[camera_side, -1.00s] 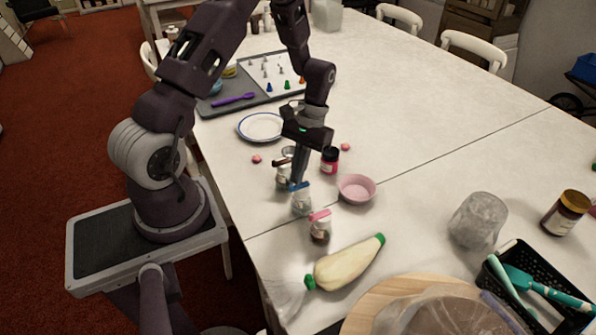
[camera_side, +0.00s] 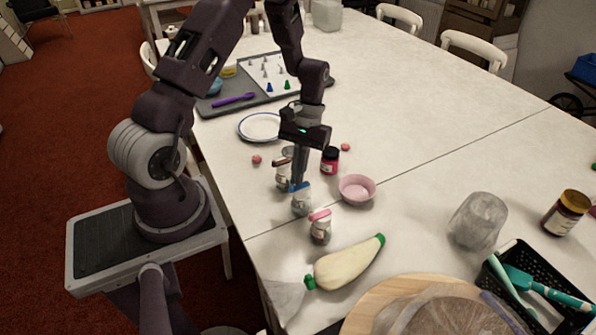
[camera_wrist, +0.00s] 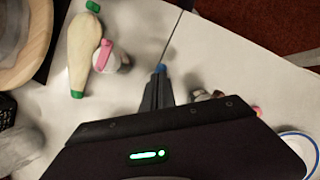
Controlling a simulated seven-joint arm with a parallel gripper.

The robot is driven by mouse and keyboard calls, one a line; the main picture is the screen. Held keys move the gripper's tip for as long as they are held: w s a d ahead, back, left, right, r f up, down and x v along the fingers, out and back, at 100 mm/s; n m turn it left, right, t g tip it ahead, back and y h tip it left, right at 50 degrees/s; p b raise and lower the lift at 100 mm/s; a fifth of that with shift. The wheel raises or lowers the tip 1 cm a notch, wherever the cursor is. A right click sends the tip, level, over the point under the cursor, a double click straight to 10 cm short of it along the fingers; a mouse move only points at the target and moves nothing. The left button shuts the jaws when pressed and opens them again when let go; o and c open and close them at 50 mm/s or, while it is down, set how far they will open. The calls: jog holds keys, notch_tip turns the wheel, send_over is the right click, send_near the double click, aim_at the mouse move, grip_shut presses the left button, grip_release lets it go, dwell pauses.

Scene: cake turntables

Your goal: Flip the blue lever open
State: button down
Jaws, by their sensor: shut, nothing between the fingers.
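A small clear jar (camera_side: 301,206) with a blue lever (camera_side: 302,186) at its top stands near the table's front-left edge in the side view. My gripper (camera_side: 298,182) points down with its fingertips at the blue lever, seeming to touch or nearly touch it. The fingers are shut with nothing between them. In the wrist view the blue lever (camera_wrist: 160,68) shows just beyond the tips of my gripper (camera_wrist: 158,76). The fingers hide much of the jar there. I cannot tell whether the lever is raised.
A pink-lidded jar (camera_side: 320,231) and a brown-lidded jar (camera_side: 281,176) stand close on either side. A pink bowl (camera_side: 357,190) and a red jar (camera_side: 330,160) are nearby. A piping bag (camera_side: 345,265) lies in front.

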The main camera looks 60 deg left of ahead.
jog(key=shift+n, duration=0.3)
jog(key=n, duration=0.1)
jog(key=n+h, duration=0.1)
jog(key=n, duration=0.1)
jog(key=shift+s+d+t, duration=0.15)
jog(key=shift+d+t, duration=0.2)
jog(key=shift+t, duration=0.05)
jog(key=n, duration=0.2)
jog(key=d+n+t, duration=0.1)
jog(key=n, duration=0.1)
jog(key=shift+t+h, duration=0.3)
jog(key=shift+n, duration=0.5)
jog(key=shift+w+d, duration=0.2)
jog(key=shift+d, duration=0.1)
jog(key=shift+w, duration=0.1)
jog(key=shift+w+a, duration=0.4)
jog(key=shift+a, duration=0.25)
